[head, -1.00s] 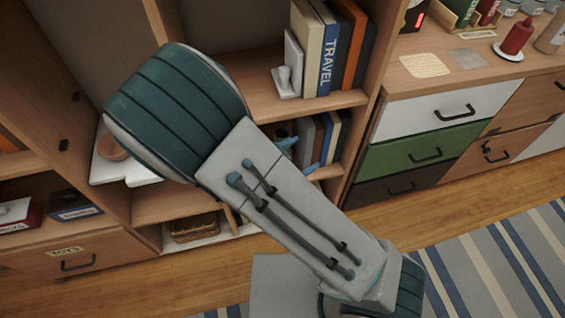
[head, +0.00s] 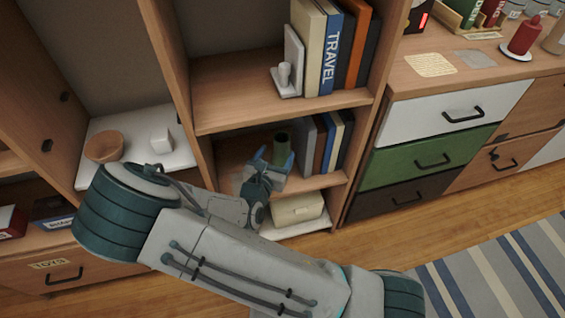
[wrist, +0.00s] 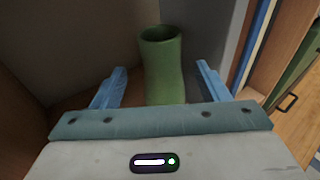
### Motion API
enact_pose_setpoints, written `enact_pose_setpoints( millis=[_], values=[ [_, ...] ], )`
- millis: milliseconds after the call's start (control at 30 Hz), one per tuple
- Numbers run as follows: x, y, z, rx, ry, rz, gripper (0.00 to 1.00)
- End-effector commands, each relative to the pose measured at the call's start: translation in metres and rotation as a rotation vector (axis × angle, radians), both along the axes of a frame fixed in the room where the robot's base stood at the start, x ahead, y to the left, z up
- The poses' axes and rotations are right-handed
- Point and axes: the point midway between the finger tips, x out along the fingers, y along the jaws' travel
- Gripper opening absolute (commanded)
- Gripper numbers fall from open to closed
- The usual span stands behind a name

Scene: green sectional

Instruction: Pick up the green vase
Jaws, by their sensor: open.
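The green vase (head: 282,148) stands upright on a middle shelf of the bookcase, to the left of a row of books. In the wrist view the vase (wrist: 163,70) is a green cylinder with a dark open top. My gripper (head: 271,166) is at the front of that shelf, just before the vase. In the wrist view its two blue fingers (wrist: 162,80) are spread apart, one on each side of the vase, with visible gaps. The vase's lower part is hidden behind my gripper's body.
A shelf board (head: 280,100) lies above. A bowl (head: 104,147) and a white cube (head: 161,140) stand to the left.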

Motion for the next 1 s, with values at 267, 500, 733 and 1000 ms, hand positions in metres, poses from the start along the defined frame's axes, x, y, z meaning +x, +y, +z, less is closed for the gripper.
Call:
enact_pose_setpoints(
  millis=[267,500,733,1000],
  values=[
    [0.029,-0.011,-0.016,-0.003,-0.002,-0.002,0.68],
    [0.049,-0.018,-0.016,0.0,0.0,-0.001,0.68],
    [0.049,-0.018,-0.015,0.0,0.0,-0.001,0.6],
    [0.049,-0.018,-0.016,0.0,0.001,-0.001,0.0]
  ],
)
